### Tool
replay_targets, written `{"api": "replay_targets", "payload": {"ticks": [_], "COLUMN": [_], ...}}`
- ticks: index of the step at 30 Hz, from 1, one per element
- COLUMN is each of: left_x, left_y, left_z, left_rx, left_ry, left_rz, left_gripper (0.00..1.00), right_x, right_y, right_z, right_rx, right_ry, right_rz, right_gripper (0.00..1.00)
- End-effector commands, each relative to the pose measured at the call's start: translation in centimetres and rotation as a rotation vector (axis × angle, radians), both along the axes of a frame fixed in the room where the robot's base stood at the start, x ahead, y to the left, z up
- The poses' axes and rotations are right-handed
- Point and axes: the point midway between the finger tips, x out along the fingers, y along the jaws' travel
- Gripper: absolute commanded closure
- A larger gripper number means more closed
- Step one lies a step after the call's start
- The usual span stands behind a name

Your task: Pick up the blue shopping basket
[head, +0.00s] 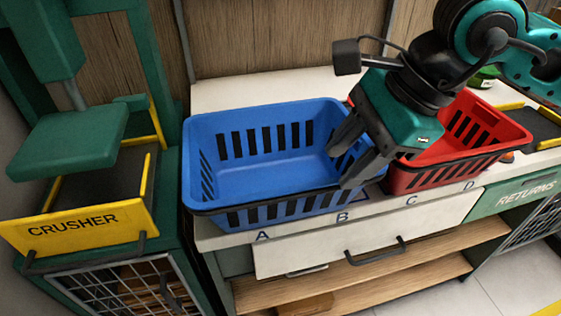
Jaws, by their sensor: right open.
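The blue shopping basket (228,182) stands upright and looks empty on the white counter, above the letters A and B. My right gripper (343,168) comes in from the upper right and points down at the basket's right end. Its dark fingers are open, and they overlap the basket's right rim in the picture. I cannot tell whether they touch it. The gripper hides part of that right end. My left gripper is not in view.
A red basket (425,176) stands close to the right, partly behind my right arm. The green and yellow crusher (80,228) stands to the left. A returns chute (520,195) is at the far right. The counter (230,96) is clear behind the blue basket.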

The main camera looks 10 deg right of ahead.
Motion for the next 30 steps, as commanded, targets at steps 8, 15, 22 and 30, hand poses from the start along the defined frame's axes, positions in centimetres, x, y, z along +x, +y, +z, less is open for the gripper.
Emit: {"api": "replay_targets", "payload": {"ticks": [8,15,22,30], "left_x": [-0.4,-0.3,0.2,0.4], "left_y": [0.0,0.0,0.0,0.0], "left_z": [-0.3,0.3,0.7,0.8], "left_rx": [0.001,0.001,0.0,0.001], "left_ry": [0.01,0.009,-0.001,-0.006], "left_rz": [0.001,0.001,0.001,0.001], "left_gripper": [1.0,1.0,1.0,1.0], "right_x": [0.7,1.6,2.2,2.3], "right_y": [1.5,3.1,4.2,4.2], "right_z": [-3.2,-5.1,-7.5,-7.6], "right_rx": [0.002,0.002,0.002,0.002], "right_ry": [0.001,0.003,0.0,0.0], "right_rz": [0.0,0.002,0.0,-0.001], "right_gripper": [0.57,0.57,0.57,0.6]}}
